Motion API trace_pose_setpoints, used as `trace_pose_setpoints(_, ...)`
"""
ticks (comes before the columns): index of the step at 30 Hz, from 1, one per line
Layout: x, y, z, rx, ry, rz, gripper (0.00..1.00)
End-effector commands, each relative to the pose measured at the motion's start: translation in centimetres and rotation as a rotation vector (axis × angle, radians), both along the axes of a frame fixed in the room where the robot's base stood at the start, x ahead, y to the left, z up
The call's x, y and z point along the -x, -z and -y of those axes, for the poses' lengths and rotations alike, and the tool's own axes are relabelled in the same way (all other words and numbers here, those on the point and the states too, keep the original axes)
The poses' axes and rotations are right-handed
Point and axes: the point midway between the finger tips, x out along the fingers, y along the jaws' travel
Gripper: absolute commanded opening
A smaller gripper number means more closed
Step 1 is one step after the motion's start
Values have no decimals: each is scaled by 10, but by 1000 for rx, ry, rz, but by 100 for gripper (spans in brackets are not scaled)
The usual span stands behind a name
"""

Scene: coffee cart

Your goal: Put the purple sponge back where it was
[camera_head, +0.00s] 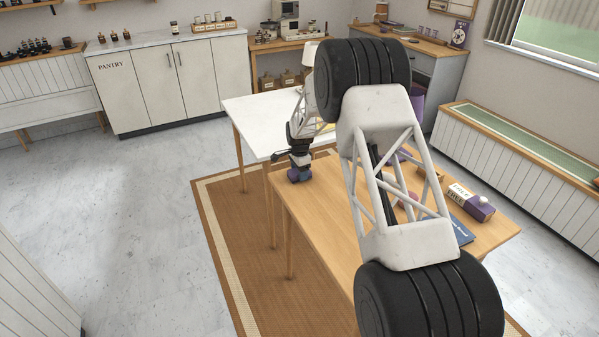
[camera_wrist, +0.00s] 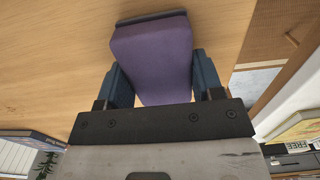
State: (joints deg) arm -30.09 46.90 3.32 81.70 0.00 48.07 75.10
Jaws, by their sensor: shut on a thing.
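The purple sponge (camera_wrist: 152,58) is between the two fingers of my gripper (camera_wrist: 163,88) in the wrist view, with a dark layer along its far edge. My gripper is shut on it. In the head view my gripper (camera_head: 299,166) points down at the left edge of the wooden table, with the sponge (camera_head: 299,175) at its tip. The sponge is over the tabletop near its far left corner. I cannot tell whether it touches the wood.
The wooden table (camera_head: 325,205) has bare wood in front of the gripper. A white table (camera_head: 262,115) adjoins behind. A purple-and-white carton (camera_head: 470,202) and a blue book (camera_head: 460,229) lie at the right. My arm hides much of the tabletop's middle.

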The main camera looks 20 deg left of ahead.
Motion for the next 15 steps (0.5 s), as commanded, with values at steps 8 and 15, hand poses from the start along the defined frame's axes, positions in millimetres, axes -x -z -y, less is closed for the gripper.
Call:
trace_pose_setpoints(8, 0, 2, 0, 0, 0, 0, 72)
trace_pose_setpoints(15, 0, 2, 0, 0, 0, 0, 86)
